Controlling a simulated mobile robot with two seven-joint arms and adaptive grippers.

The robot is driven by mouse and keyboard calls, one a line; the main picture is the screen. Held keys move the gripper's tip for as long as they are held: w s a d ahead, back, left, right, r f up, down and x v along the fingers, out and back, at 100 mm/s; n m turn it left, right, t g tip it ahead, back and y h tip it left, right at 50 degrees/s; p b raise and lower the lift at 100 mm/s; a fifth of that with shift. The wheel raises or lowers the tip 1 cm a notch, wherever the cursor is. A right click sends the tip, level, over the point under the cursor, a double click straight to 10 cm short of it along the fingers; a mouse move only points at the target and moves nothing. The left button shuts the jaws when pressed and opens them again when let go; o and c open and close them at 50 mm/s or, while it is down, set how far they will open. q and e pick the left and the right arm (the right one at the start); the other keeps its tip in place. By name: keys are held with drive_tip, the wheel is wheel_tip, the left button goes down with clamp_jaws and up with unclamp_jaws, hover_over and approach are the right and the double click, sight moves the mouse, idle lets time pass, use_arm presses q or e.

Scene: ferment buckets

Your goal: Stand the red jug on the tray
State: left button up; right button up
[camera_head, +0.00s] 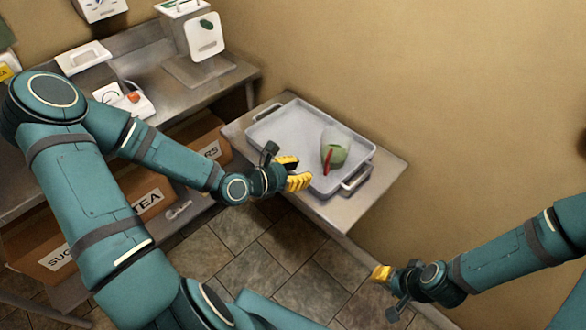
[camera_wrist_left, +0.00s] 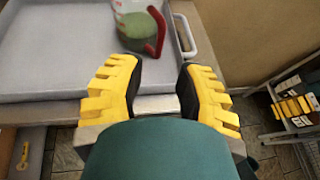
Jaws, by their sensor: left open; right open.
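The jug (camera_head: 336,154) is see-through with green contents and a red handle. It appears to stand upright inside the grey tray (camera_head: 272,122), toward the tray's right part. In the left wrist view the jug (camera_wrist_left: 134,28) is at the top, its red handle toward me, its top cut off by the frame. My left gripper (camera_head: 293,173) is open and empty at the tray's near edge, apart from the jug. Its two yellow fingers (camera_wrist_left: 160,75) frame the tray rim below the handle. My right gripper (camera_head: 383,275) is open and empty, in front of the table, away from the tray.
The tray lies on a small metal table (camera_head: 375,192) against the wall. At left, a metal counter (camera_head: 225,75) holds a white dispenser (camera_head: 203,35) and a scale (camera_head: 130,98). Cardboard boxes (camera_head: 145,205) stand on its lower shelf. Tiled floor (camera_head: 285,245) is open between.

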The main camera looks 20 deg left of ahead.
use_arm(q)
drive_tip(key=s+d+f+m+g+y, duration=0.1)
drive_tip(key=s+d+f+m+g, duration=0.3)
drive_tip(key=m, duration=1)
drive_tip(key=s+d+f+m+g+y, duration=0.2)
drive_tip(key=s+d+f+m+g, duration=0.3)
drive_tip(key=m, duration=0.9)
drive_tip(key=s+d+f, duration=0.1)
drive_tip(key=s+f, duration=0.2)
drive_tip(key=f, duration=0.2)
drive_tip(key=shift+f+g, duration=0.15)
drive_tip(key=shift+g, duration=0.15)
